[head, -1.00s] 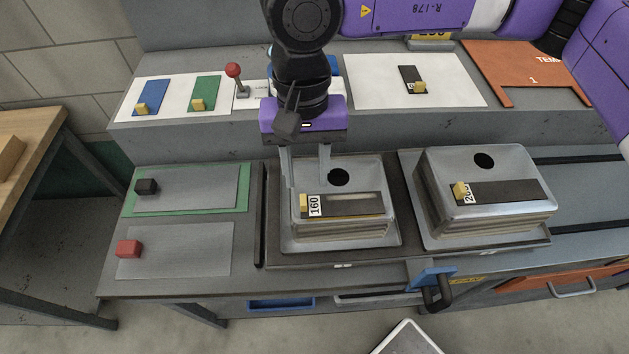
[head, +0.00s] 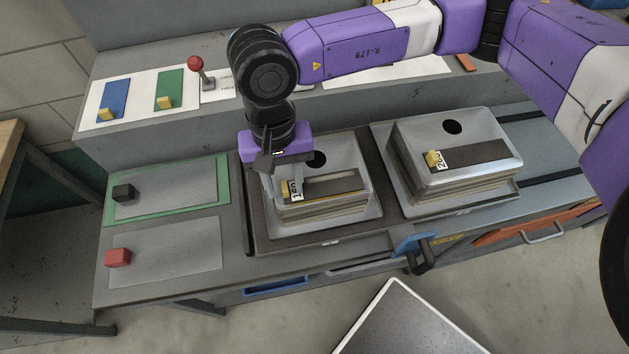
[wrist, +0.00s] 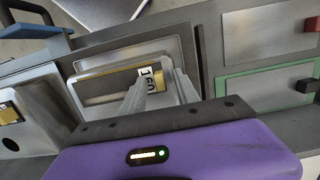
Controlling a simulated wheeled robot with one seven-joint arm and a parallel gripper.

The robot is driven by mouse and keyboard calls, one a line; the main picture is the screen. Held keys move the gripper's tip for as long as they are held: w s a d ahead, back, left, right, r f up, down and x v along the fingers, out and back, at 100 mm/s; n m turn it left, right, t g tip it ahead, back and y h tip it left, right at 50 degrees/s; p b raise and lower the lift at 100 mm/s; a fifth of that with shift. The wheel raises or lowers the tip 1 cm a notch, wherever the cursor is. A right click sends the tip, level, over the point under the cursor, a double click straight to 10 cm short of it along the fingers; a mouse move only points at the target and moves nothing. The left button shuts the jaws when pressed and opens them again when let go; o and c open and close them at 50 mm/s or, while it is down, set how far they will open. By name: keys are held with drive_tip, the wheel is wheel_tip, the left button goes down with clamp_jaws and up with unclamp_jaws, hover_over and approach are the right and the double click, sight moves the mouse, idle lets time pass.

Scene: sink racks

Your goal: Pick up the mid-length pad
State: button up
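Two dark pads with yellow knobs and white number labels lie on the stacked pieces. The left pad (head: 335,185) is labelled 160; the right pad (head: 478,154) has a label that seems to read 200 and looks longer. The left pad also shows in the wrist view (wrist: 108,84). My gripper (head: 286,188) is low at the left pad's knob end, fingers apart on either side of the yellow knob (wrist: 167,76). Whether a finger touches the knob cannot be told. The gripper partly hides the label and knob in the head view.
The left stack sits on a dark tray (head: 262,244); the right stack (head: 455,187) is beside it. Left of them are a green-edged plate (head: 110,214) with a black knob and a grey plate with a red knob (head: 118,257). A red-balled lever (head: 196,64) stands behind.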

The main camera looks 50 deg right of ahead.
clamp_jaws()
idle(1.4)
